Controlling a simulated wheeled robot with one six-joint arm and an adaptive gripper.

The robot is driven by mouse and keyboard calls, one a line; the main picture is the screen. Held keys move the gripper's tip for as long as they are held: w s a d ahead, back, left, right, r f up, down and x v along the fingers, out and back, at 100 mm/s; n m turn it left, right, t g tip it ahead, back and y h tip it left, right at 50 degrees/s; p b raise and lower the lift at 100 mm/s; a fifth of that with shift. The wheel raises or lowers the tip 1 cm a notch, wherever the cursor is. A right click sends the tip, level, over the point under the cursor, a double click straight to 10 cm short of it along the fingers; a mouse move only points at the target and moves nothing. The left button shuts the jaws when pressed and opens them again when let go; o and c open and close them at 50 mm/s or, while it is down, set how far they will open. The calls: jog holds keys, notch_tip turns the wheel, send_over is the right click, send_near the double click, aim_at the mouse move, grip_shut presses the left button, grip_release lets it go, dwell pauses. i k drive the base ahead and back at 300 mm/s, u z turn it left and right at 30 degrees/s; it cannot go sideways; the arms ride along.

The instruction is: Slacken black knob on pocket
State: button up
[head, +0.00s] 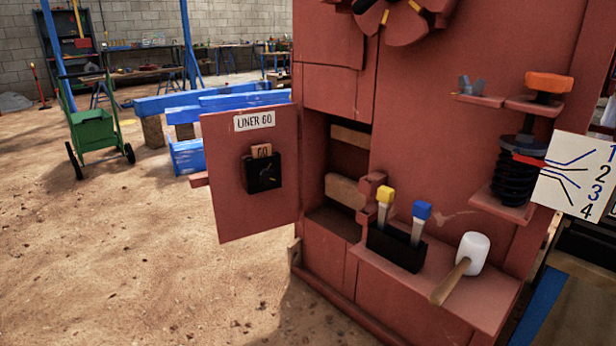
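A black pocket (257,184) is fixed to the inner face of an open red door (232,210), below a white label reading "LINER 60" (254,121). A tan card marked "60" (261,151) sticks up out of the pocket's top. A small dark knob (267,174) seems to sit on the pocket's front; black on black, its outline and how tight it is cannot be made out. My gripper does not show in the head view.
The red machine has an open compartment (345,165) beside the door. Its ledge holds a black holder (396,250) with yellow- and blue-topped tools, and a white mallet (468,262). A black spring (515,172) stands at right. Sandy floor (120,260) left of the door is clear.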

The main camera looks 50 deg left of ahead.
aim_at(267, 177)
jog(key=u, duration=3.1)
jog(key=i, duration=4.3)
jog(key=z, duration=3.6)
jog(key=i, duration=0.55)
